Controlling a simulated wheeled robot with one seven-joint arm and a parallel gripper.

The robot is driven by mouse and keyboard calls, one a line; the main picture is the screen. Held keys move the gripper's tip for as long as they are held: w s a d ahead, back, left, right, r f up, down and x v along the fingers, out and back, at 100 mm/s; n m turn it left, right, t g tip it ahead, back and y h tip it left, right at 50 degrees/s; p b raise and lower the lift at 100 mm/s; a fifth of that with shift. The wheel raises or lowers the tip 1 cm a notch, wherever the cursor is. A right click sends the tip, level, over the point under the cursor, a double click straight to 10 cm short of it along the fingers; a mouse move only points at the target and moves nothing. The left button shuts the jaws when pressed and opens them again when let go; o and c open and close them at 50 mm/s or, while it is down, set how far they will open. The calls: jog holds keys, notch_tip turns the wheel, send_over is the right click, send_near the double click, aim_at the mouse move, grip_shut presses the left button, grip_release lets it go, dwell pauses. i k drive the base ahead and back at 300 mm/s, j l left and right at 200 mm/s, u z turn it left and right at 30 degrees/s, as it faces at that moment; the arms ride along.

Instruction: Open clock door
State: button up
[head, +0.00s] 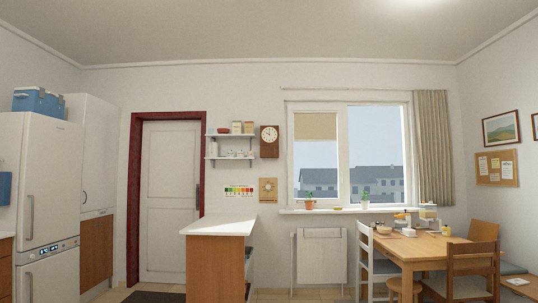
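A brown wooden wall clock (269,148) with a round white face hangs on the far wall, between the shelves and the window. Its front looks flat against its case, but it is too small to tell how the door sits. A lighter wooden wall item (267,189) hangs below it; its details are too small to tell. My gripper is not in view.
A white-topped wooden counter (222,226) stands in front of the wall below the clock. Wall shelves (231,157) are left of the clock. A radiator (321,257) is under the window. A dining table (425,250) with chairs is at right, a fridge (40,190) at left.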

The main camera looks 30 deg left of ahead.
aim_at(267, 150)
jog(key=i+j+u, duration=0.15)
jog(key=i, duration=0.15)
jog(key=i+j+u, duration=0.15)
jog(key=i, duration=0.2)
jog(key=i+u, duration=0.35)
jog(key=i, duration=3.5)
jog(key=i+l+u, duration=0.15)
jog(key=i, duration=0.65)
jog(key=i+l+u, duration=0.1)
jog(key=i, duration=0.75)
